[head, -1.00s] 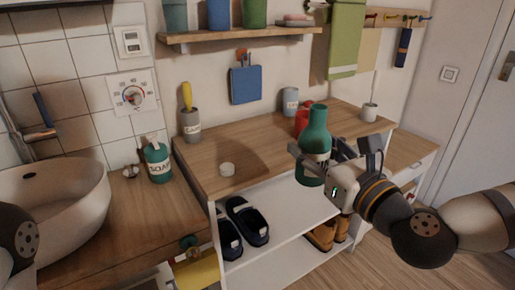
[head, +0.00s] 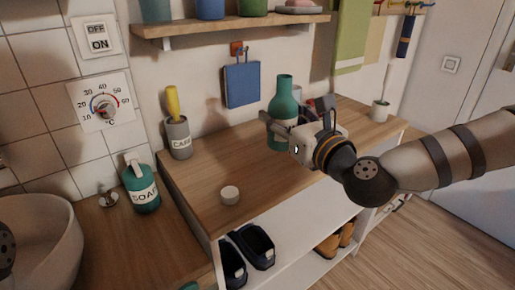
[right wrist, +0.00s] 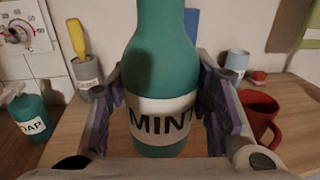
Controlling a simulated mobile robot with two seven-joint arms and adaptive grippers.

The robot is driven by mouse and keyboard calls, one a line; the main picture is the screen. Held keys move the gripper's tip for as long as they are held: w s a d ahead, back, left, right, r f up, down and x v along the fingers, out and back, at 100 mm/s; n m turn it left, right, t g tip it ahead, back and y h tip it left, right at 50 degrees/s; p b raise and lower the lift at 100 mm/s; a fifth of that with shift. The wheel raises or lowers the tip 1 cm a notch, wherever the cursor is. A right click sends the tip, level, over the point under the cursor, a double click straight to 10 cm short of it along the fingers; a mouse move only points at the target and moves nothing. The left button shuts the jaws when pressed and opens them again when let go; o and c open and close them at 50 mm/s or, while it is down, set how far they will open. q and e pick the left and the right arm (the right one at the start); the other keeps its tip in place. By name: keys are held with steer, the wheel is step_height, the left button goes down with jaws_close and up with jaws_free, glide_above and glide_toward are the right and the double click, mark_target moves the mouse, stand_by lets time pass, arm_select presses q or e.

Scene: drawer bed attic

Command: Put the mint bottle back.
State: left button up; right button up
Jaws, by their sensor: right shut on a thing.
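The mint bottle (head: 284,98) is green with a white label, and its label reads MINT in the right wrist view (right wrist: 160,120). My right gripper (head: 279,127) is shut on its body from both sides and holds it upright. The bottle is over the back half of the wooden shelf top (head: 215,170). I cannot tell whether its base touches the wood. A small white round lid (head: 230,195) lies near the front edge of that top.
A grey holder (head: 178,138) with a yellow brush stands at the back left. A red mug (right wrist: 262,112) and a grey cup (right wrist: 237,62) are right of the bottle. A soap bottle (head: 141,188) stands by the basin (head: 45,245). The wood around the lid is clear.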

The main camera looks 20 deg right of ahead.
steer(key=w+f, duration=0.2)
steer(key=f, duration=0.1)
steer(key=w+a+f+b, duration=0.1)
steer(key=w+f, duration=0.1)
steer(key=f, duration=0.1)
steer(key=w+a+f, duration=0.1)
steer(key=w+f, duration=0.1)
steer(key=f, duration=0.2)
steer(key=shift+w+a+b, duration=0.2)
steer(key=shift+a+b, duration=0.05)
steer(key=shift+b, duration=0.05)
arm_select(q)
steer(key=shift+s+f+g, duration=0.4)
steer(key=shift+s+f, duration=0.6)
steer(key=shift+f, duration=0.15)
arm_select(e)
steer(key=shift+r, duration=0.15)
steer(key=shift+f, duration=0.2)
steer(key=o, duration=1.2)
arm_select(q)
steer(key=shift+s+f, duration=0.1)
arm_select(e)
steer(key=shift+r, duration=0.1)
